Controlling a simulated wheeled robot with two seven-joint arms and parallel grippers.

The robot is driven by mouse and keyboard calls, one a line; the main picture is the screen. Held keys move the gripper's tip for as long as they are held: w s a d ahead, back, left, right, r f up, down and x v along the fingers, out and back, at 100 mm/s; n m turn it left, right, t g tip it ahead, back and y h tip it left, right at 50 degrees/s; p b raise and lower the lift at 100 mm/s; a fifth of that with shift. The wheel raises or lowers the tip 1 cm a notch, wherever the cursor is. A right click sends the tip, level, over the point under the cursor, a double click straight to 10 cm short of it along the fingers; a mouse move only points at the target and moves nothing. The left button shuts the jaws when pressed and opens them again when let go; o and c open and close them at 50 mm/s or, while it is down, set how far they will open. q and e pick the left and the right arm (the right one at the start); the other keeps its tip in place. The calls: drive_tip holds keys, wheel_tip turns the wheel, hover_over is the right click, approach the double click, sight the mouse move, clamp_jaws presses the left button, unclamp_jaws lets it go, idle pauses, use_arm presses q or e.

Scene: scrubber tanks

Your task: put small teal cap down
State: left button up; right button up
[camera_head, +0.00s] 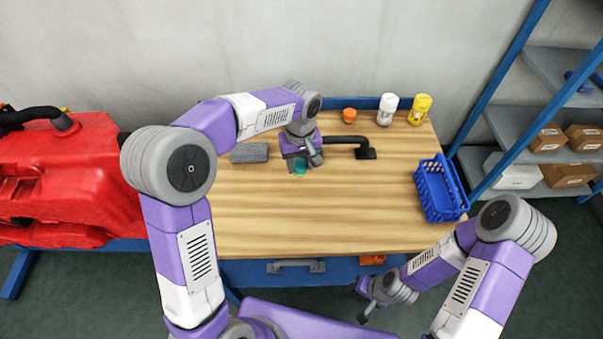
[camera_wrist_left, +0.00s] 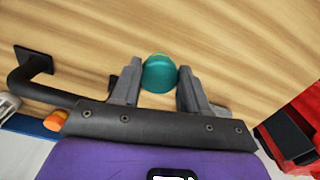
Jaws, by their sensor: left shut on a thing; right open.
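A small teal cap (camera_head: 300,167) is at my left gripper over the back middle of the wooden workbench (camera_head: 330,215). In the left wrist view the teal cap (camera_wrist_left: 159,74) sits between the two grey fingers of my left gripper (camera_wrist_left: 158,86), which is shut on it. In the head view my left gripper (camera_head: 300,164) points down close to the bench top; I cannot tell whether the cap touches the wood. My right gripper (camera_head: 367,302) is open and empty, low in front of the bench's right part.
A black bent handle (camera_head: 345,140) lies right of the left gripper, a grey block (camera_head: 249,153) to its left. An orange cap (camera_head: 349,115), white bottle (camera_head: 387,110) and yellow bottle (camera_head: 419,109) stand at the back. A blue basket (camera_head: 440,188) is at the right. The bench's front middle is clear.

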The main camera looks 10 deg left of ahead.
sight(300, 173)
use_arm(q)
wheel_tip(300, 173, down, 4)
drive_tip(key=shift+f+b, duration=0.1)
drive_tip(key=shift+b, duration=0.4)
drive_tip(key=shift+f, duration=0.1)
drive_tip(key=o, duration=1.2)
wheel_tip(300, 173, up, 11)
drive_tip(key=p, duration=0.3)
drive_tip(key=shift+r, duration=0.65)
